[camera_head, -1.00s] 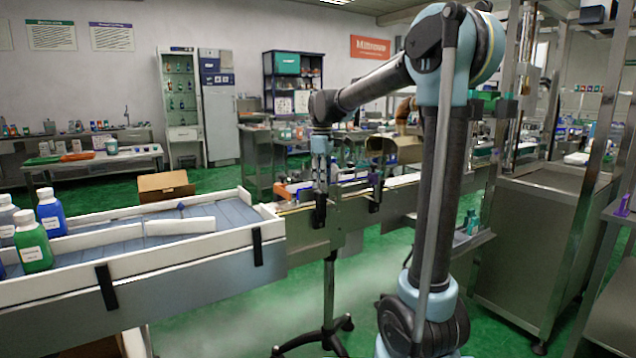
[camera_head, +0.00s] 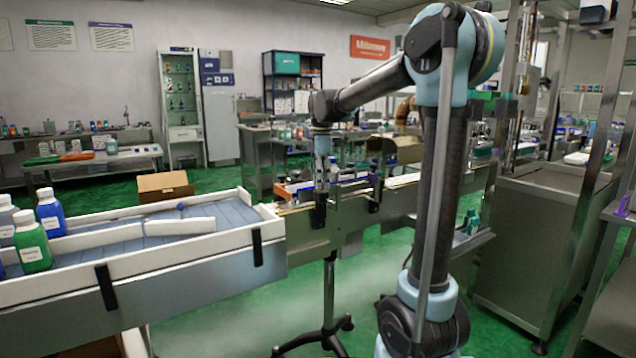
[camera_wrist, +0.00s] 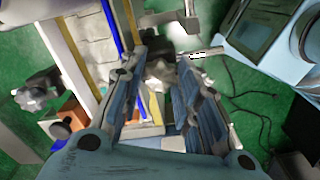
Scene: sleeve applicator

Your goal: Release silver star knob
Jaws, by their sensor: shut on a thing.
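My gripper (camera_wrist: 163,80) is in the wrist view, its two blue-grey fingers closed on a silver star knob (camera_wrist: 161,70) near their tips. The fingers and the dark parts around the knob hide much of it. A second silver star knob (camera_wrist: 33,97) stands clear to the left, apart from the fingers. In the head view my gripper (camera_head: 322,185) points down at the near rail of the conveyor (camera_head: 345,212); the held knob is too small to make out there.
Blue and yellow rails (camera_wrist: 108,30) run beside my left finger in the wrist view. In the head view a white-walled infeed tray (camera_head: 120,265) with bottles (camera_head: 32,240) stands left. Green floor (camera_head: 230,310) lies open in front.

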